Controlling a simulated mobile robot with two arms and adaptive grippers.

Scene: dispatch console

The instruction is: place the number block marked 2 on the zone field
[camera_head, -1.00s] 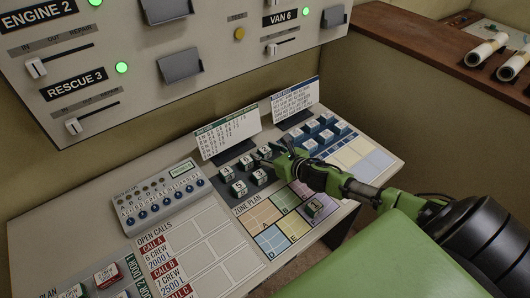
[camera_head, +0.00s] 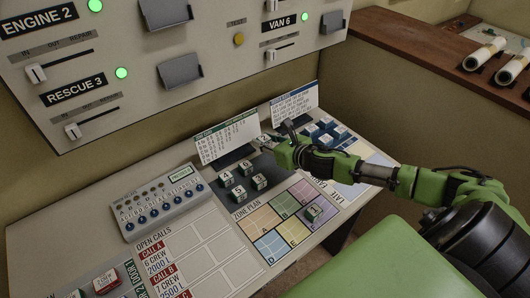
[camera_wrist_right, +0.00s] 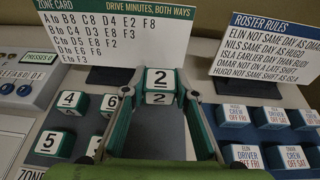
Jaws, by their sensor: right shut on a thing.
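The number block marked 2 (camera_wrist_right: 159,80) is white with green sides and sits between the fingers of my right gripper (camera_wrist_right: 160,100) in the right wrist view. The right gripper is shut on it. In the head view this block (camera_head: 263,138) shows at the tip of the right gripper (camera_head: 272,141), in front of the zone card and above the dark block area. The zone plan (camera_head: 264,221), with coloured lettered fields, lies nearer on the console. My left gripper is not in view.
Blocks marked 4 (camera_wrist_right: 70,99), 6 (camera_wrist_right: 108,103) and 5 (camera_wrist_right: 48,143) stand left of the gripper. Blue-sided roster blocks (camera_wrist_right: 287,117) stand to the right. The zone card (camera_head: 226,137) and roster rules card (camera_head: 294,102) stand behind. Several zone fields are bare.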

